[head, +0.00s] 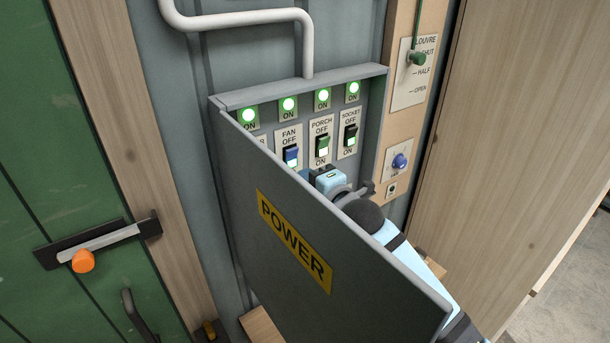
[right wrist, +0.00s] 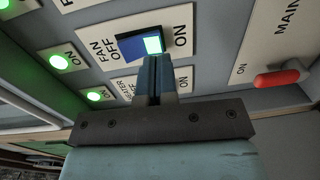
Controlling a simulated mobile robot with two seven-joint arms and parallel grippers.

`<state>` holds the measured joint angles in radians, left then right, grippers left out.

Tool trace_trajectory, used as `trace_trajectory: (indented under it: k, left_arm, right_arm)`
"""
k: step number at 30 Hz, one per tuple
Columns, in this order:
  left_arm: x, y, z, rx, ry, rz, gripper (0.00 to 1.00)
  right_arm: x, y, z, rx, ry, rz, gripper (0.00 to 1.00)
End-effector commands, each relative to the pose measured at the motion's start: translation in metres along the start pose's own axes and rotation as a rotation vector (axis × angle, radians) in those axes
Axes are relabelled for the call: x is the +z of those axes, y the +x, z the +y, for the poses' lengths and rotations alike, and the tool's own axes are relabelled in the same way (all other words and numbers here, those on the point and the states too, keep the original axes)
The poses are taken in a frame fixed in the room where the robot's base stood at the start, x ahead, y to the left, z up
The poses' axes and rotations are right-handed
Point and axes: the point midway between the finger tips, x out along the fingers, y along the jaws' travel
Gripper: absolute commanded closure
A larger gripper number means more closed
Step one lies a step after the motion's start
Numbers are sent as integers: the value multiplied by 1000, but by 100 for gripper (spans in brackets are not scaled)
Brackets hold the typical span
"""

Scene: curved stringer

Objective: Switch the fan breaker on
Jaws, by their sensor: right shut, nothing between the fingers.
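The fan breaker (head: 291,155) is a blue rocker on a plate marked FAN, OFF above and ON below. In the right wrist view the fan breaker (right wrist: 133,48) shows blue at its OFF side and a bright white-green face at its ON side. The lamp above it (head: 289,104) glows green over the word ON. My right gripper (head: 306,175) is shut and empty just below the fan breaker. In the wrist view its fingertips (right wrist: 157,62) overlap the rocker's ON end; I cannot tell if they touch. My left gripper is out of view.
The open door marked POWER (head: 290,240) stands in front of my right arm and hides the box's lower part. Porch (head: 322,145) and socket (head: 350,136) breakers sit right of the fan. A red MAIN handle (right wrist: 280,78) shows in the wrist view.

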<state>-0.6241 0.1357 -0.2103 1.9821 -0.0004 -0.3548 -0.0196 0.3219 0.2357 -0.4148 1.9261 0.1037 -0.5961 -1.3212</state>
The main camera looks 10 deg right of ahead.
Motion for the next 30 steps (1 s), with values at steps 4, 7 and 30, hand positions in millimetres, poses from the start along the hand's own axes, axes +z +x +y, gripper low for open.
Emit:
trace_trajectory:
  k: [4, 7, 30]
  left_arm:
    - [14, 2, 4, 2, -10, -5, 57]
    - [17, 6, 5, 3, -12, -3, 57]
    - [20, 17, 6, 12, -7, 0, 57]
  right_arm:
    - [1, -30, -11, 0, -4, 1, 100]
    - [1, -52, -14, -1, -3, 1, 100]
    - [1, -99, -17, -1, 0, 1, 100]
